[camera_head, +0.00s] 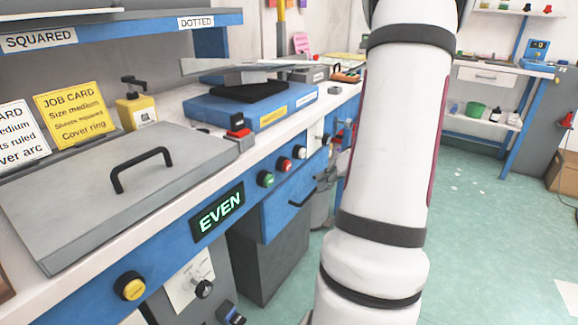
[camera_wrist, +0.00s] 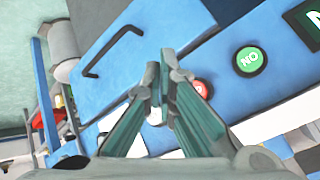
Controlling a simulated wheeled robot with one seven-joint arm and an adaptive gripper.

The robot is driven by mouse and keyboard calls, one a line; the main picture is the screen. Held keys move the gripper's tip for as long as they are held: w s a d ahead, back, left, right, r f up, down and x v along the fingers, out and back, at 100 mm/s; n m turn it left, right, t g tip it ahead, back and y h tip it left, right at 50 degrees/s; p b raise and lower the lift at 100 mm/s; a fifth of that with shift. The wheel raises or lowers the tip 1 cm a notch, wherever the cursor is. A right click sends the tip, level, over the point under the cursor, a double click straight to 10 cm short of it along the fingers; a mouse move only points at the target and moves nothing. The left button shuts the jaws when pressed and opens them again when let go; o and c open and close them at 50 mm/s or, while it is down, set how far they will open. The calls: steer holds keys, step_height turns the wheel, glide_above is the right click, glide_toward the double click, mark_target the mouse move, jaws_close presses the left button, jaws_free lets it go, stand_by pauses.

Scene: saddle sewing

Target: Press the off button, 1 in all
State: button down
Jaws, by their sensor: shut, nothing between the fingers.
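The red button (camera_head: 284,164), most likely the off button, sits on the blue front panel between a green button (camera_head: 266,178) and a white button (camera_head: 299,151). In the wrist view the red button (camera_wrist: 203,88) is just right of my gripper (camera_wrist: 166,76), beside the green button (camera_wrist: 250,60) with its lettering upside down. My gripper is shut and empty, its fingertips over the blue panel. I cannot tell whether it touches anything.
A black drawer handle (camera_wrist: 110,50) lies left of the fingers. A lit EVEN display (camera_head: 217,212), a yellow button (camera_head: 130,286) and a grey lid with a black handle (camera_head: 142,170) are at the left. Open floor lies at the right.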

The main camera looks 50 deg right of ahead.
steer(key=w+p, duration=0.1)
steer(key=w, duration=0.6)
steer(key=shift+w+a, duration=0.35)
steer(key=shift+w+b, duration=0.9)
steer(key=shift+w, duration=0.1)
stand_by(2.0)
steer(key=shift+s, duration=0.15)
steer(key=shift+s+b, duration=0.6)
steer(key=shift+s, duration=0.25)
steer(key=shift+s, duration=0.15)
steer(key=s+b, duration=0.1)
steer(key=s, duration=0.1)
steer(key=s+b, duration=0.1)
steer(key=s, duration=0.1)
steer(key=shift+s+d, duration=0.2)
steer(key=shift+s, duration=0.15)
